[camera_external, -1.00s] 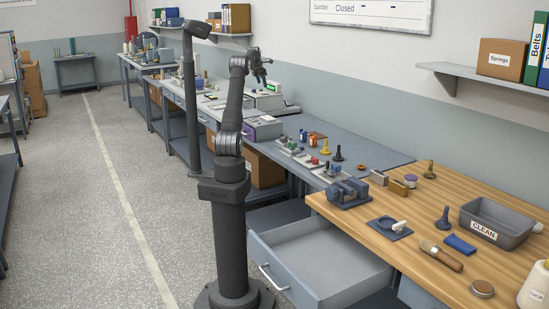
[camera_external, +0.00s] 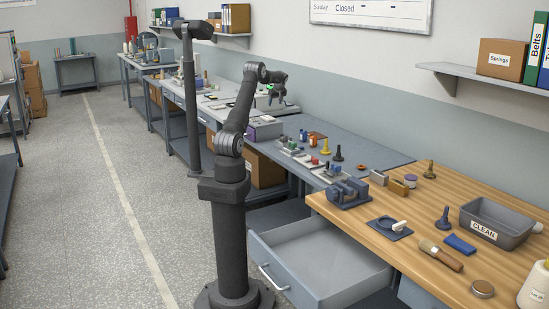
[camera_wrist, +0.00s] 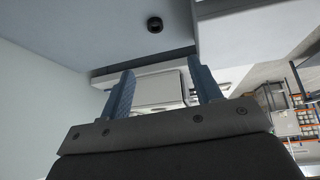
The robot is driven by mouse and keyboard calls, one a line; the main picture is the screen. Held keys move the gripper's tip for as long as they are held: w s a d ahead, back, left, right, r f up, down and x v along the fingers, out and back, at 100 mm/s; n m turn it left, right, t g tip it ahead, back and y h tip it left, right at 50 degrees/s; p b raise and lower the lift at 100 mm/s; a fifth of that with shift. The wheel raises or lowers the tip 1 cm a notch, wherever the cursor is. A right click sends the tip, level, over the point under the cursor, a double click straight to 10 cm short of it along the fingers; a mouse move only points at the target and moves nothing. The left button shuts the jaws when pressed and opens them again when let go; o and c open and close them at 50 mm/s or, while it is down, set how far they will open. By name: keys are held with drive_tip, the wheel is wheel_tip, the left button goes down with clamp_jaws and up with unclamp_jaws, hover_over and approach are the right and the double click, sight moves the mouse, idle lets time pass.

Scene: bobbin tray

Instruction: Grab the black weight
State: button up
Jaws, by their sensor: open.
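A small black weight (camera_external: 338,154) with a knobbed top stands on the blue-grey bench top, right of a similar yellow piece (camera_external: 325,147). My gripper (camera_external: 277,98) is raised over the farther part of the bench, well apart from the black weight. In the wrist view its two blue fingers (camera_wrist: 162,88) are spread with nothing between them. A small dark round thing (camera_wrist: 154,24) shows beyond the fingertips on a blue-grey surface; I cannot tell whether it is the black weight.
Several small coloured pieces (camera_external: 313,160) stand left of the weight. A blue vise (camera_external: 349,193) is in front, with an open drawer (camera_external: 320,262) below. A purple-fronted box (camera_external: 265,130) stands farther back. A grey CLEAN bin (camera_external: 493,222) is on the wooden top at right.

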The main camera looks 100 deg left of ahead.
drive_tip(key=shift+m, duration=0.7)
drive_tip(key=x, duration=1.2)
drive_tip(key=shift+w+a+f, duration=0.2)
drive_tip(key=shift+w+f, duration=0.1)
drive_tip(key=shift+x, duration=2.65)
drive_tip(key=shift+w+a, duration=0.1)
drive_tip(key=shift+w, duration=0.05)
drive_tip(key=c, duration=1.1)
drive_tip(key=shift+r, duration=0.1)
